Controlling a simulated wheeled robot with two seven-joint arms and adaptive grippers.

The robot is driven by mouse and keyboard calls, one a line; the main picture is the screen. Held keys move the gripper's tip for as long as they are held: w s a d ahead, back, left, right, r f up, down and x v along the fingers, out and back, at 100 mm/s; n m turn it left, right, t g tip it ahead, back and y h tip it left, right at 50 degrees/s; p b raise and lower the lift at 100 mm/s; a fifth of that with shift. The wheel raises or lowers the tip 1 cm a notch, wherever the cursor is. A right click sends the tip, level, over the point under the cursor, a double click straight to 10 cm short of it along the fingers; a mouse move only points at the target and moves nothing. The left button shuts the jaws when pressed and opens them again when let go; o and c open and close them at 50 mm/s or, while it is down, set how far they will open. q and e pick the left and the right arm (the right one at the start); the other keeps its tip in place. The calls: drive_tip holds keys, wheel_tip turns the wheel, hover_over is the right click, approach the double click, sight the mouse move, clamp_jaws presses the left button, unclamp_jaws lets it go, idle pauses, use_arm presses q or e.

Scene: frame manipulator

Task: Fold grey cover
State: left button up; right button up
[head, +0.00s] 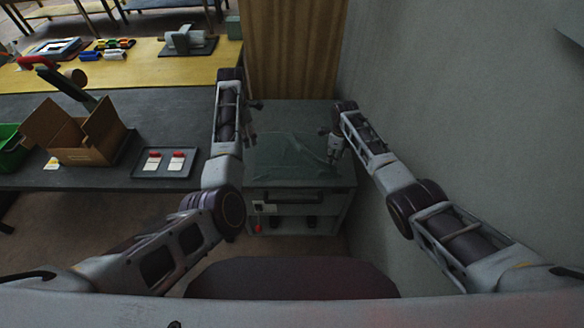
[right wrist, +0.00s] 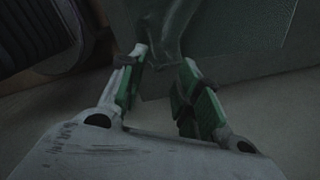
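The grey cover (head: 288,155) lies rumpled on top of a low cabinet in the head view, a dark green-grey sheet with soft creases. My right gripper (head: 333,160) points down over the right side of the cabinet top, by the cover's right part. In the right wrist view its green-padded fingers (right wrist: 164,62) are apart, and a raised fold of the cover (right wrist: 172,35) shows just beyond and between the tips. I see no clear grip on it. My left gripper (head: 250,138) is at the cover's left edge, small and dark; its fingers are unclear.
The cabinet (head: 300,200) stands between a dark table (head: 120,105) on the left and a grey wall (head: 450,120) on the right. A cardboard box (head: 85,140) and a tray (head: 150,170) with red-and-white items sit on the table.

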drive_tip(key=shift+o, duration=1.3)
drive_tip(key=o, duration=0.7)
drive_tip(key=shift+o, duration=0.2)
drive_tip(key=shift+r+p, duration=0.45)
drive_tip(key=shift+r, duration=2.3)
wheel_tip(320, 180, up, 12)
